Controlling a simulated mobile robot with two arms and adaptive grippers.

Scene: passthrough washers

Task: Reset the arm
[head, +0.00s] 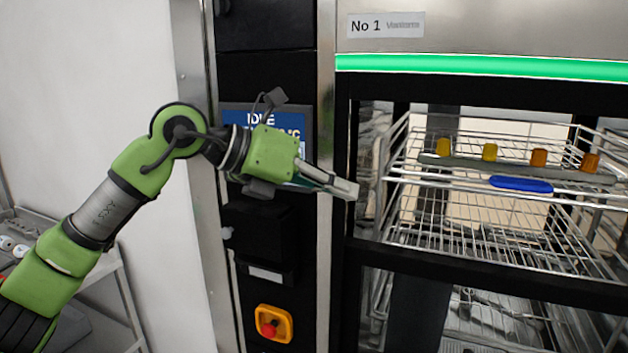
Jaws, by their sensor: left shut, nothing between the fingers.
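My left arm (105,212) is green and comes in from the lower left, bent upward at the elbow. Its gripper (350,190) is shut and empty, with its fingers pointing right. It shows in front of the washer's dark control column and left door post. Behind the wrist is a blue display (262,117), partly hidden, with the word "IDLE" readable. My right gripper is not in view.
The washer, labelled "No 1" (385,25), has a green light strip (480,67). Its opening shows a wire rack (480,215) with several yellow and orange pieces and a blue handle (521,184). A red emergency button (270,328) is below. A shelf (110,305) stands lower left.

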